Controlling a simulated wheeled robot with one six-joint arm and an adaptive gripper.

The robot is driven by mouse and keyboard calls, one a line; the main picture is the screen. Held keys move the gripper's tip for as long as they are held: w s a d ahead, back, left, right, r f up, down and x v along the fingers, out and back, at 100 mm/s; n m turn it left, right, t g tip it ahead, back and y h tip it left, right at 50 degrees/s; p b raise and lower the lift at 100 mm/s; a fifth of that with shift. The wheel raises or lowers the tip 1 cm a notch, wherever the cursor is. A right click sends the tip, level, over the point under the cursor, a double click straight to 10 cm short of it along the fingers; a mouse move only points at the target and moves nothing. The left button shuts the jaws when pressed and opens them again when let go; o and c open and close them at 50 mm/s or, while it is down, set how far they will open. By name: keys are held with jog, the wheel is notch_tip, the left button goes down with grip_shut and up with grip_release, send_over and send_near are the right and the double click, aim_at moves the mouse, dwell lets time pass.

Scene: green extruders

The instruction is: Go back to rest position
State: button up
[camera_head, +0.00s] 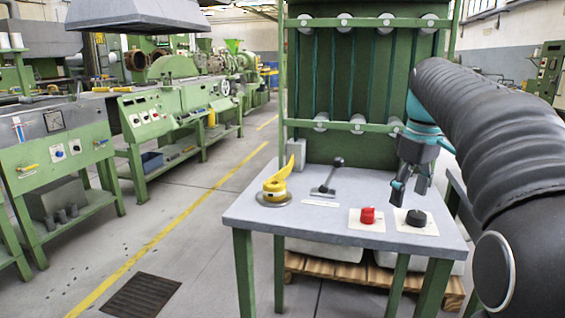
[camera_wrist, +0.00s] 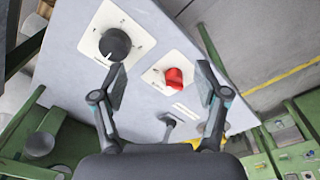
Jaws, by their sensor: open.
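My gripper (camera_head: 410,190) hangs open and empty above the right part of the grey table (camera_head: 250,214), near the black knob. In the wrist view my gripper (camera_wrist: 161,90) shows two fingers spread apart, with nothing between them but the table below. The black knob (camera_head: 416,218) sits on a white plate at the table's right; it also shows in the wrist view (camera_wrist: 115,44). The red knob (camera_head: 367,215) sits on a white plate to its left and shows in the wrist view (camera_wrist: 174,78). My arm comes in from the right and hides part of the rack.
A yellow handle (camera_head: 277,185) on a round base and a black-knobbed lever (camera_head: 331,178) stand on the table. A green rack (camera_head: 353,90) rises behind it. Green machines (camera_head: 150,112) line the left. The floor aisle with a yellow line (camera_head: 180,240) is clear.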

jog(key=s+a+f+m+t, duration=0.2)
jog(key=s+a+f, duration=0.3)
jog(key=s+f, duration=0.3)
jog(key=s+a+f+m+t, duration=0.2)
jog(key=s+a+f+m, duration=0.2)
jog(key=s+f, duration=0.5)
jog(key=s+a, duration=0.2)
jog(key=s, duration=0.4)
jog(key=shift+t, duration=0.3)
jog(key=shift+s, duration=0.1)
